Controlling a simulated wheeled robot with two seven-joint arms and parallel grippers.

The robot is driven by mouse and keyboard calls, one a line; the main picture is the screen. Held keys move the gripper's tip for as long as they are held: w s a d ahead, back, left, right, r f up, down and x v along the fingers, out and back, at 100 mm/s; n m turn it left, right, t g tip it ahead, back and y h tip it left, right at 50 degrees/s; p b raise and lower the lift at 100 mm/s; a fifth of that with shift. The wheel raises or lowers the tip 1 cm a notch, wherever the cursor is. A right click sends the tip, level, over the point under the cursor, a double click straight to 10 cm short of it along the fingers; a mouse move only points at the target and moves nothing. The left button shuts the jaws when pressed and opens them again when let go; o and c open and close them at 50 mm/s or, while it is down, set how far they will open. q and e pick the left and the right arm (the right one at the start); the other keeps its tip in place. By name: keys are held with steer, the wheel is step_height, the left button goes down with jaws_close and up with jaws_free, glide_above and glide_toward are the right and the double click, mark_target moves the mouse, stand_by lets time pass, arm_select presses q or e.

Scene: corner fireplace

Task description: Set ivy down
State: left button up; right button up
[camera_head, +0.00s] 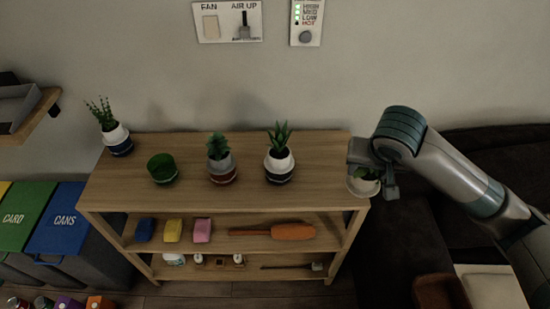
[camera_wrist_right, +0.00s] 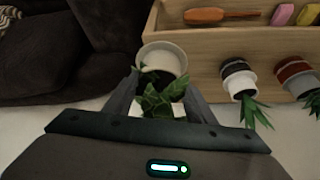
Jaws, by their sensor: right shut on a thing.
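The ivy (camera_head: 367,174) is a small leafy plant in a white pot (camera_head: 362,187), at the right end of the wooden shelf unit's top (camera_head: 310,150). My right gripper (camera_head: 375,178) is shut on it and hides part of it. In the right wrist view the ivy's green leaves (camera_wrist_right: 160,97) show between the two fingers, with the pale pot (camera_wrist_right: 163,57) beyond. The pot overlaps the shelf's end in both views. I cannot tell whether it touches the top. My left gripper is not in view.
Bare top lies between the snake plant and the right end. A dark sofa (camera_head: 430,235) is to the right.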

steer(key=shift+w+a+f, duration=0.15)
steer(key=shift+w+f, duration=0.15)
steer(key=shift+w, duration=0.2)
steer(key=w+a+f+p, duration=0.1)
steer(key=w+a+f, duration=0.1)
steer(key=w+f, duration=0.4)
steer(key=w, duration=0.4)
steer(key=shift+w+a+f+p, duration=0.2)
steer(key=shift+w+p, duration=0.05)
steer(key=shift+p, duration=0.1)
steer(key=shift+f, duration=0.1)
steer(key=shift+f+p, duration=0.75)
steer(key=shift+f, duration=1.15)
steer(key=shift+f, duration=0.1)
